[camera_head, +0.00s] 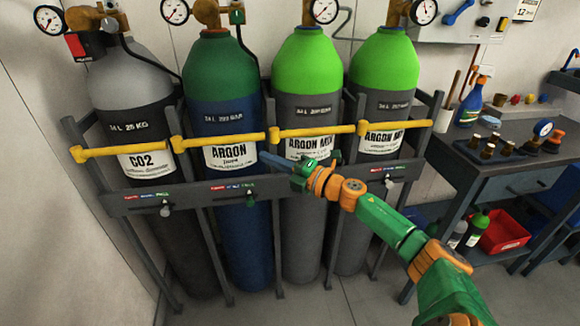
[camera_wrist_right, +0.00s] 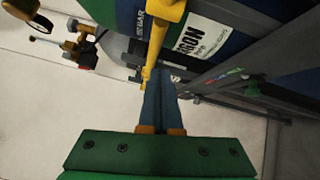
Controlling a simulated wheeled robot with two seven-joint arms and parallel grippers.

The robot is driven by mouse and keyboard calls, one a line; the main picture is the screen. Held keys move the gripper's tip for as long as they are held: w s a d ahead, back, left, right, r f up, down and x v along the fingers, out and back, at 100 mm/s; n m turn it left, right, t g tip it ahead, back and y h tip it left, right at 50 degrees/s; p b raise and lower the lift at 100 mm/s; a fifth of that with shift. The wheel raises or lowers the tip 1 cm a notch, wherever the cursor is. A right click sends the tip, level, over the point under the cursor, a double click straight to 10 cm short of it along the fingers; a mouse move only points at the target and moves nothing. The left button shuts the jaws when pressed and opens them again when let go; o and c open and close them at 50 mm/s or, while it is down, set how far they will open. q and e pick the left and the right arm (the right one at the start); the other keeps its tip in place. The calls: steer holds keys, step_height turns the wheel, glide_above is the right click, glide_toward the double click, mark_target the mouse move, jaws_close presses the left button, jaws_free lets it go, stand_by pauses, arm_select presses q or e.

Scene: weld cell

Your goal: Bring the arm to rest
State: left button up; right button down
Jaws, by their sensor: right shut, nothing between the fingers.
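My right arm (camera_head: 390,220) reaches in from the lower right. Its gripper (camera_head: 264,157) is shut and empty, with the blue fingers side by side, in front of the rack between the blue-bodied argon cylinder (camera_head: 228,110) and the first argon mix cylinder (camera_head: 306,100). In the right wrist view the shut fingertips (camera_wrist_right: 160,74) lie close to the end of a yellow retaining bar (camera_wrist_right: 160,40); I cannot tell whether they touch it. My left gripper is not in view.
A grey rack (camera_head: 150,203) holds the cylinders upright behind yellow bars (camera_head: 220,142). The CO2 cylinder (camera_head: 125,80) stands at the left. A workbench (camera_head: 490,155) with a spray bottle (camera_head: 471,103) is at the right, a red bin (camera_head: 502,232) below. Floor shows in front of the rack.

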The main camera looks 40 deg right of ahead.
steer(key=s+d+f+m+g+h+p, duration=0.1)
steer(key=s+d+f+m+h+p, duration=0.15)
steer(key=f+m, duration=0.35)
steer(key=s+d+f+m+g+h+p, duration=0.1)
steer(key=s+d+f+m+h, duration=0.25)
steer(key=f, duration=0.45)
steer(key=s+a+f+m+g+h+p, duration=0.1)
steer(key=s+f+m+g, duration=0.15)
steer(key=s+f, duration=0.4)
steer(key=s+a+f+m+g+h+p, duration=0.1)
steer(key=s+f+m+g+p, duration=0.2)
steer(key=f, duration=0.6)
steer(key=s+a+f+m+g, duration=0.2)
steer(key=s+a+f+g, duration=0.1)
steer(key=s, duration=0.7)
steer(key=s+a+f+m+g+y+p, duration=0.1)
steer(key=s+a+f+m+g, duration=0.1)
steer(key=s+a+f, duration=0.3)
steer(key=s+a+f+m+g+y+p, duration=0.1)
steer(key=s+a+f+g, duration=0.3)
steer(key=s+a, duration=0.5)
steer(key=s+m, duration=0.1)
steer(key=s, duration=0.4)
steer(key=shift+s+a+f+m, duration=0.15)
steer(key=shift+s+m, duration=0.15)
steer(key=shift+s, duration=0.05)
